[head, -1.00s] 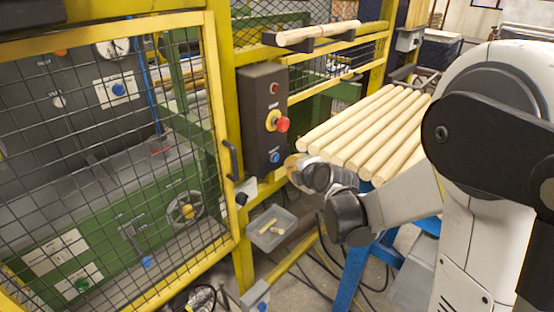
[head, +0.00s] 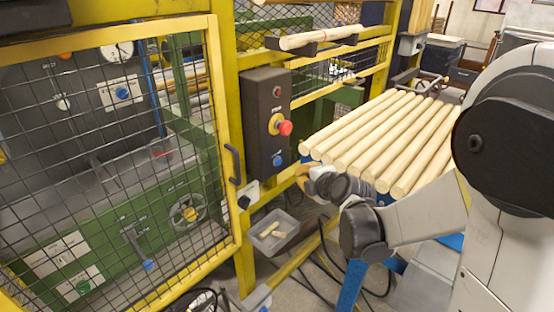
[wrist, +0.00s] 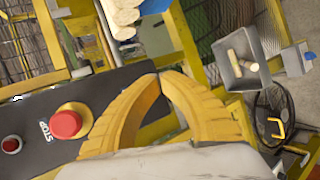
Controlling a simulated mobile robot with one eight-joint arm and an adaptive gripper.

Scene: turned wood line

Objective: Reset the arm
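My arm is folded low in the right half of the head view. My gripper (head: 303,177) is small and partly hidden by my wrist there, between the control box and the wooden rods. In the wrist view the two yellow fingers (wrist: 160,76) meet at their tips, with nothing between them. The control box (head: 265,120) with its red stop button (head: 284,128) stands beside the gripper. In the wrist view the stop button (wrist: 65,124) is left of the fingers.
Round wooden rods (head: 380,140) lie side by side on a blue stand close to my arm. A yellow mesh door (head: 110,170) covers the machine at left. One rod (head: 320,37) rests on brackets above.

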